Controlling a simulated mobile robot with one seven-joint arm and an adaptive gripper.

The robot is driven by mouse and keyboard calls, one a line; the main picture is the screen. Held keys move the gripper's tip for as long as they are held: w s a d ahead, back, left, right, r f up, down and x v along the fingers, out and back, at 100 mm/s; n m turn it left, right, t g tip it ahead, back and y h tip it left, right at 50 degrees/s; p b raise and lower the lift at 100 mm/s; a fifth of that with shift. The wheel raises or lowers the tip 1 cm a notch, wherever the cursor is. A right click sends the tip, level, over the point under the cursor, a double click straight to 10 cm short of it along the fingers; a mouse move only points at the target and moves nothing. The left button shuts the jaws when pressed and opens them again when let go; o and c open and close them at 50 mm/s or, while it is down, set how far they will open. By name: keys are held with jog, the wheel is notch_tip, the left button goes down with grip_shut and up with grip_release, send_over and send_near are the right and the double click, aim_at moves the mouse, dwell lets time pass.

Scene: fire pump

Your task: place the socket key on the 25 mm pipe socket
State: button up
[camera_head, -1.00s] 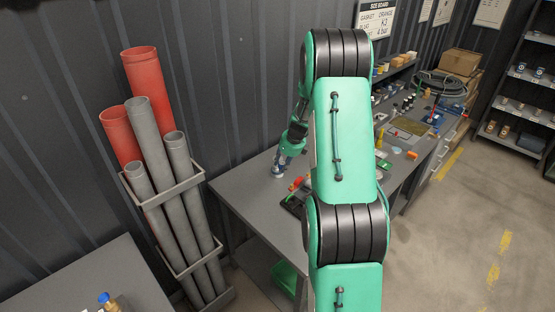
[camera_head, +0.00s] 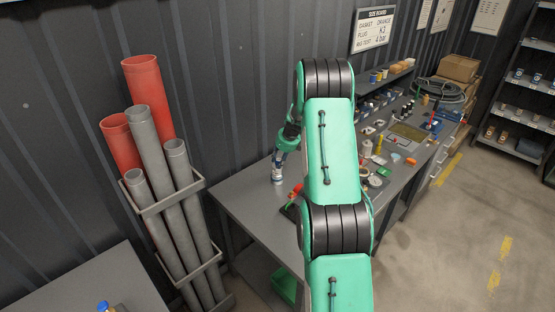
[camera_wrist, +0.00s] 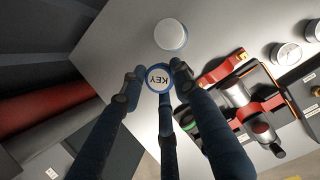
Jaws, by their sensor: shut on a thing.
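My gripper (camera_wrist: 155,82) has three dark blue fingers closed around the socket key (camera_wrist: 159,77), a round piece with a white top reading "KEY" and a blue rim. In the head view my gripper (camera_head: 281,160) is low over the grey table's far left part, partly behind my arm. A second round piece with a plain white top and blue side (camera_wrist: 171,35) stands on the table just beyond the key in the wrist view. No size mark is legible, so I cannot tell which thing is the 25 mm pipe socket.
A red-and-black fixture with a metal cylinder (camera_wrist: 236,94) lies right of the fingers. Round gauges (camera_wrist: 287,54) lie past it. Small parts crowd the table's far end. A rack of red and grey pipes (camera_head: 165,195) stands left.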

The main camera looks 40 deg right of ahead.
jog(key=shift+w+d+f, duration=0.1)
jog(key=shift+w+d, duration=0.5)
jog(key=shift+w, duration=0.25)
jog(key=shift+w+d+f, duration=0.1)
jog(key=shift+w+d, duration=0.5)
jog(key=shift+w, duration=0.2)
jog(key=shift+w+d+f, duration=0.1)
jog(key=shift+w+d, duration=0.5)
jog(key=shift+w, duration=0.25)
jog(key=shift+d, duration=0.1)
jog(key=shift+w+d, duration=0.1)
jog(key=shift+w, duration=0.15)
jog(key=shift+f+p, duration=0.35)
jog(key=shift+f, duration=1.45)
jog(key=o, duration=1.2)
jog(key=shift+r, duration=0.1)
jog(key=shift+v, duration=5.9)
